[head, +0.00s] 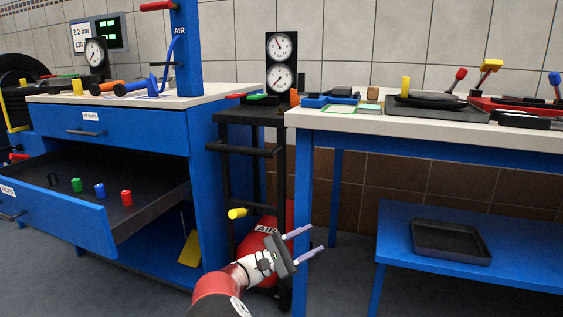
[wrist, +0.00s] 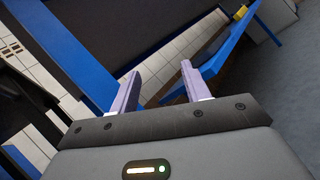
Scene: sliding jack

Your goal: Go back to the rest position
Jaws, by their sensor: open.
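My gripper (head: 306,244) is open and empty in the head view, held low in front of the gap between the blue cabinet (head: 156,148) and the workbench (head: 350,125). Its two pale purple fingers also show apart in the wrist view (wrist: 158,88), with nothing between them. My red and white forearm reaches up from the bottom edge of the head view. No fingertip visibly touches anything.
The cabinet's lower drawer (head: 150,222) is open and holds several small coloured cylinders. A black stand (head: 226,185) and a red AIR tank (head: 262,238) are behind my gripper. A black tray (head: 451,243) lies on the low blue shelf (head: 396,220) at right. The floor between is clear.

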